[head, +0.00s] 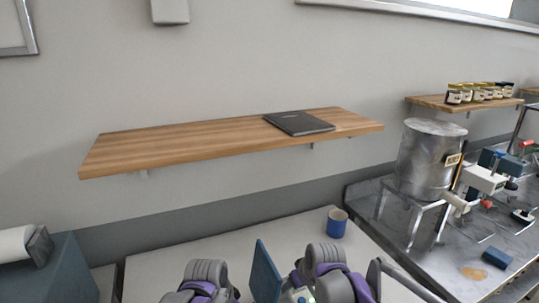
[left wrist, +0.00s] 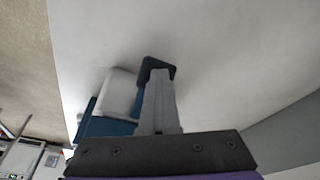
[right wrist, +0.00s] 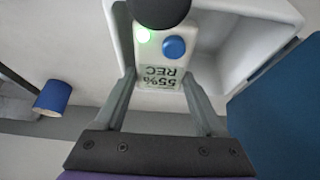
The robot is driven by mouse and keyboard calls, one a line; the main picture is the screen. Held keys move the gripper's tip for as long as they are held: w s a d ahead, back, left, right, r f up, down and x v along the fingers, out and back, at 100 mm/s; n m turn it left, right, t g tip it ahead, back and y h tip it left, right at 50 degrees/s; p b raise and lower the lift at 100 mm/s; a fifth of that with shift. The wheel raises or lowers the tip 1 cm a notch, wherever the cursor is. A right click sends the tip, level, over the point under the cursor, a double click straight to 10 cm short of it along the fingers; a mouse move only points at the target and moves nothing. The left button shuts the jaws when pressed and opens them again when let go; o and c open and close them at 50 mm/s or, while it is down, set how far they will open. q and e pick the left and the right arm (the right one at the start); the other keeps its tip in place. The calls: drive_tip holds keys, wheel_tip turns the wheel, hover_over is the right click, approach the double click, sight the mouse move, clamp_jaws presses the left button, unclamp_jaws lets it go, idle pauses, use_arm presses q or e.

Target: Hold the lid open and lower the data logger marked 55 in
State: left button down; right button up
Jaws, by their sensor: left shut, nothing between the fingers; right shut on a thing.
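The data logger (right wrist: 160,60), a pale box with a green light, blue button and label "55% REC", is between the fingers of my right gripper (right wrist: 163,88), which is shut on it. It overlaps the opening of a white box (right wrist: 235,45) in the right wrist view; I cannot tell its depth. The blue lid (head: 266,272) stands roughly upright between my grippers in the head view, and shows at right in the right wrist view (right wrist: 275,110). My left gripper (left wrist: 158,72) is shut and empty, left of the lid; contact with it cannot be seen.
A teal block with a white roll (head: 15,246) is at far left. A wooden shelf (head: 200,138) with a dark folder (head: 298,123) hangs above. A steel pot (head: 428,160) stands right.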

use_arm(q)
drive_tip(key=shift+d+f, duration=0.1)
drive_tip(key=shift+d, duration=0.05)
use_arm(e)
drive_tip(key=shift+f, duration=1.1)
drive_tip(key=o, duration=1.4)
drive_tip(key=shift+f, duration=0.1)
drive_tip(key=shift+d, duration=0.1)
drive_tip(key=shift+r, duration=6.05)
drive_tip(key=shift+w+d+r, duration=0.8)
drive_tip(key=shift+d+r, duration=0.05)
drive_tip(key=shift+d, duration=1.05)
drive_tip(key=shift+w+d+r, duration=0.75)
drive_tip(key=shift+d+r, duration=0.05)
drive_tip(key=shift+d, duration=1.05)
drive_tip(key=shift+w+d+r, duration=0.8)
drive_tip(key=shift+d+r, duration=0.05)
drive_tip(key=shift+d, duration=1.05)
